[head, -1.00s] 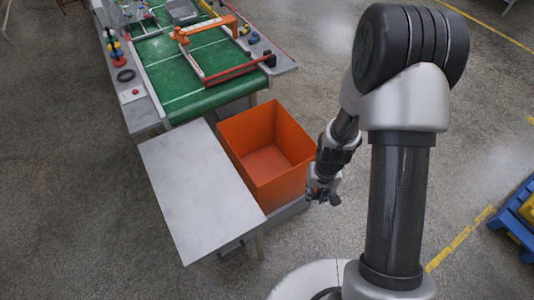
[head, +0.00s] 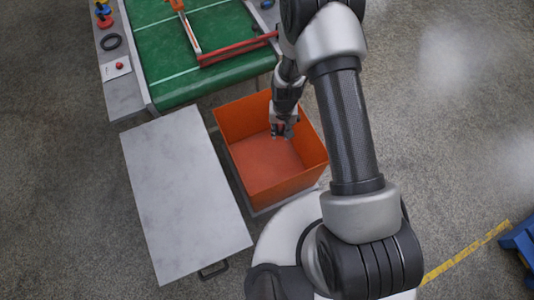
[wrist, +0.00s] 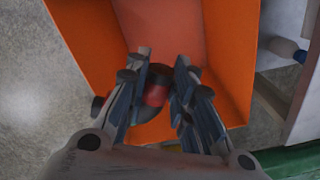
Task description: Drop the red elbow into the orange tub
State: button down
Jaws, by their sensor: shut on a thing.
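The orange tub (head: 262,161) stands open beside the grey table, and its floor looks empty in the head view. My gripper (head: 281,134) hangs over the tub's opening, towards its far side. In the wrist view my gripper (wrist: 158,88) is shut on the red elbow (wrist: 155,95), a small red piece with dark ends, partly hidden by the fingers. The tub's orange wall (wrist: 228,60) and floor show below and around the fingers. In the head view the elbow is too small to make out.
A grey table (head: 180,190) stands left of the tub. A green conveyor (head: 185,60) with a red rail (head: 238,50) lies behind it. A black ring (head: 110,42) and a red button (head: 119,66) are at its left edge. A blue bin (head: 522,240) is far right.

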jog(key=a+f+b, duration=0.4)
jog(key=f, duration=0.8)
jog(key=shift+w+a, duration=0.35)
jog(key=shift+w, duration=0.1)
jog(key=c, duration=1.3)
grip_release()
notch_tip(320, 180, up, 12)
